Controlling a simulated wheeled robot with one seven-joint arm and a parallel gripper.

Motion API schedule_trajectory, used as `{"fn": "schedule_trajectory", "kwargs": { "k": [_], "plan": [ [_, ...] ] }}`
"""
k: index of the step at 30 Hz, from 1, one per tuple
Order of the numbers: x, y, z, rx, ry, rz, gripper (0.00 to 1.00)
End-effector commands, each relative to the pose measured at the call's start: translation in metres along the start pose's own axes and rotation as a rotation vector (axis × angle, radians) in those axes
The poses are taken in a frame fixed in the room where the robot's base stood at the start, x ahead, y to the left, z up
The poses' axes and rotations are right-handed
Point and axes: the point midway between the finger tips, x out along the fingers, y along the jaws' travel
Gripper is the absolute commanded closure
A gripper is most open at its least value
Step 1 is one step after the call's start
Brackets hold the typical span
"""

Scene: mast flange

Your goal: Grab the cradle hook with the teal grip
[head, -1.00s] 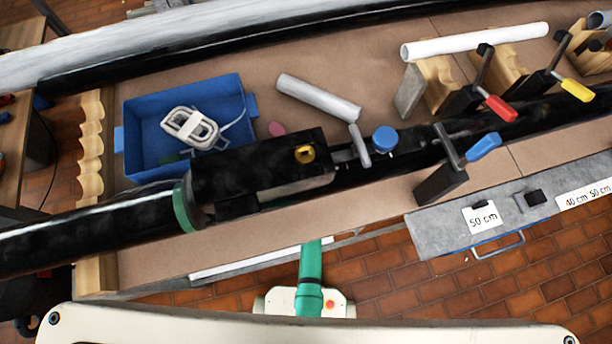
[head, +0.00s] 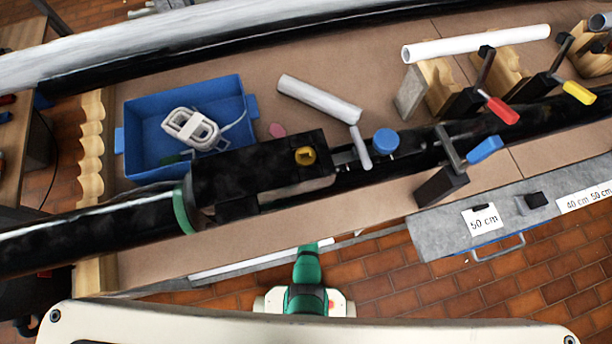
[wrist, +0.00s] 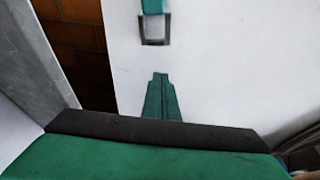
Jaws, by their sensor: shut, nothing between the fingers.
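In the wrist view a teal grip (wrist: 154,6) enters from the top edge, with a square grey metal loop (wrist: 155,30) at its lower end. This looks like the cradle hook; its upper part is cut off by the frame. It lies against a white surface. My gripper (wrist: 160,78) is shut and empty, its green fingers together below the loop, with a visible gap between. I cannot make out the hook in the head view, where part of my green arm (head: 308,268) shows at the bottom centre.
In the head view a black pipe with a black clamp body (head: 255,172) crosses the bench. A blue bin (head: 136,137) and clamps with red (head: 502,110), yellow (head: 579,91) and blue (head: 484,149) handles stand around it. A grey ledge (head: 440,238) juts out at right.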

Motion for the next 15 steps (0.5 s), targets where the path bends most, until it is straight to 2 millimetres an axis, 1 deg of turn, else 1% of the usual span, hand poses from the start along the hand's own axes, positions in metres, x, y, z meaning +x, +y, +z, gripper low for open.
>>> {"fn": "schedule_trajectory", "kwargs": {
  "k": [8,9,15],
  "plan": [
    [0.016,0.002,0.001,0.005,0.000,0.001,1.00],
    [0.013,0.002,0.007,0.005,-0.001,0.002,1.00],
    [0.007,0.002,0.024,0.004,-0.001,0.002,1.00]
  ]
}}
